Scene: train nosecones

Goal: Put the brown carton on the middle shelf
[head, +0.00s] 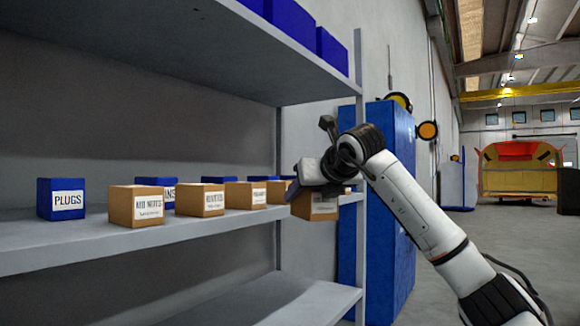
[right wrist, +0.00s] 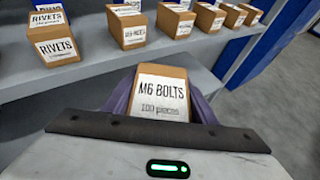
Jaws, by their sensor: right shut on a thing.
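The brown carton labelled M6 BOLTS (right wrist: 161,88) is between the purple fingers of my right gripper (right wrist: 160,100) in the right wrist view. In the head view the carton (head: 315,206) hangs under my right gripper (head: 312,188), at the far right end of the shelf row. The grey middle shelf (head: 80,240) bears several brown cartons and blue boxes. In the right wrist view the held carton overlaps the shelf's front edge; I cannot tell whether it touches the shelf. My left gripper is not in view.
A brown carton (head: 136,206) and a blue PLUGS box (head: 61,199) stand on the shelf's left part. An upper shelf (head: 180,40) holds blue bins. A lower shelf (head: 290,303) looks empty. A blue cabinet (head: 403,170) stands behind my right arm.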

